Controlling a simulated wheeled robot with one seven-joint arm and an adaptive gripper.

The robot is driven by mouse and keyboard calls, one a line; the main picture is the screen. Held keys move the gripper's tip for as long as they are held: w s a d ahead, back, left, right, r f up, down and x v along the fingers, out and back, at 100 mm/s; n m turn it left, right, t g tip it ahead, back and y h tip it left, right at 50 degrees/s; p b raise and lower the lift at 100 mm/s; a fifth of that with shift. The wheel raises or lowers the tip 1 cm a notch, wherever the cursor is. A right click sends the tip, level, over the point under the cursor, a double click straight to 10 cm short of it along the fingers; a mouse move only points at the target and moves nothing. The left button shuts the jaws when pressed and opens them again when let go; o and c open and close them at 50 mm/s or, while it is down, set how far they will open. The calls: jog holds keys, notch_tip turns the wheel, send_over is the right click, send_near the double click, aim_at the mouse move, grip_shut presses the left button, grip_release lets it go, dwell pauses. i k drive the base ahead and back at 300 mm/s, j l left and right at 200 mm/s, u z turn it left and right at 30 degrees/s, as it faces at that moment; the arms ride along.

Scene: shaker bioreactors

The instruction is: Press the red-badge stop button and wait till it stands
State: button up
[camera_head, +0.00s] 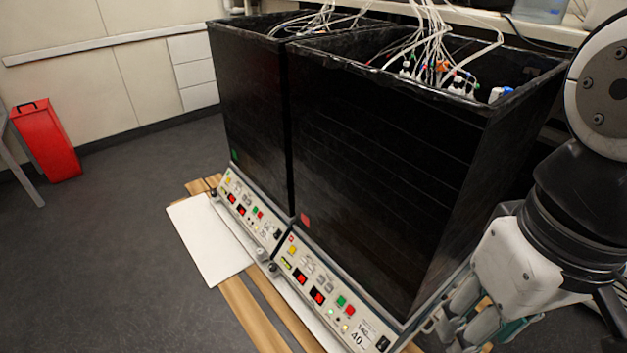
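Two black shaker boxes stand side by side, each with a sloped control panel at its front foot. The right box (390,170) bears a red badge (305,219) at its lower left corner. Its panel (327,318) has lit red displays, a green button (341,300) and a red button (350,310) beside it. The left box (248,110) bears a green badge (234,155), and its panel has a small red button (261,215). My gripper (462,328) is low at the right, apart from the red-badge panel's buttons. Its fingertips are partly hidden, so its opening is unclear.
White tubes and small bottles (440,72) fill the open tops of the boxes. A white board (210,240) and wooden slats (250,315) lie at the boxes' foot. A red bin (45,140) stands far left. The grey floor at left is clear.

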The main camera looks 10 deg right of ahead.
aim_at(350, 310)
jog(key=k+l+u, duration=0.15)
jog(key=l, duration=0.25)
jog(key=k+l+u, duration=0.35)
jog(key=k+l, duration=0.2)
jog(key=l, duration=0.2)
